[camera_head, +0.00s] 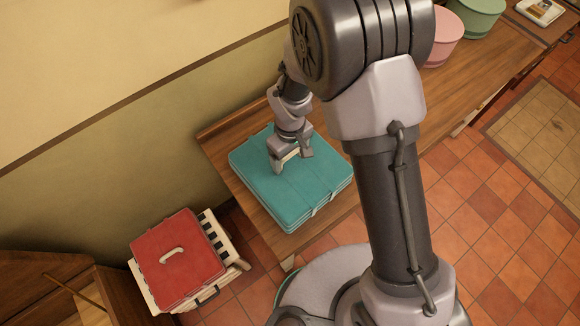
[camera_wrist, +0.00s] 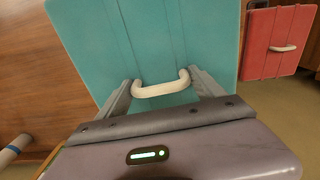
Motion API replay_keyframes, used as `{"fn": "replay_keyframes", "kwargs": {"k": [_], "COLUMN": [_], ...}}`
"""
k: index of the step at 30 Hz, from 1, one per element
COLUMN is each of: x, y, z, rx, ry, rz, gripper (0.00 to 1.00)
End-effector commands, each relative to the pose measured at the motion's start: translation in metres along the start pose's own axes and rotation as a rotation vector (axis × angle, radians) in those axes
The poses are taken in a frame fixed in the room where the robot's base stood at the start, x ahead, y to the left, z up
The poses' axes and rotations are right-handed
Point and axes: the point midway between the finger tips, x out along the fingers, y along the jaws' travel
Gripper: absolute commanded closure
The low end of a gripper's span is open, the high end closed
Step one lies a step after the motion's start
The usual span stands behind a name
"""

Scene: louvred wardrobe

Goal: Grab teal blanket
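The teal blanket (camera_head: 292,198) is a flat, folded, layered square lying on the wooden bench. It has a white handle on top, clear in the wrist view (camera_wrist: 162,87). My gripper (camera_head: 291,161) points down over the middle of the blanket. In the wrist view, its two fingers (camera_wrist: 163,92) stand apart, one at each end of the handle, with the handle lying between them. I cannot tell whether the fingers touch the handle. The blanket (camera_wrist: 165,40) fills the upper middle of that view. My arm hides part of the bench.
A red folded item (camera_head: 178,262) with a white handle lies on a slatted cream stand (camera_head: 222,241) at lower left. Pink (camera_head: 442,45) and green (camera_head: 478,14) round boxes stand on the wooden bench (camera_head: 228,140) at upper right. A wall runs close behind the bench.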

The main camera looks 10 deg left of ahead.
Motion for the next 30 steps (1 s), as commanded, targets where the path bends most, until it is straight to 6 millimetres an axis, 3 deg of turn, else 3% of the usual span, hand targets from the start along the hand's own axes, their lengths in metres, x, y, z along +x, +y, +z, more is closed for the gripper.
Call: {"fn": "replay_keyframes", "kwargs": {"k": [1,9,20,30], "x": [0.0,-0.001,-0.005,-0.034], "y": [0.0,0.0,0.001,0.003], "z": [0.0,0.0,-0.001,-0.005], "rx": [0.0,0.0,0.001,0.007], "ry": [0.0,0.001,0.002,0.003], "rz": [0.0,0.0,0.001,0.001], "gripper": [0.43,0.95,0.95,0.95]}}
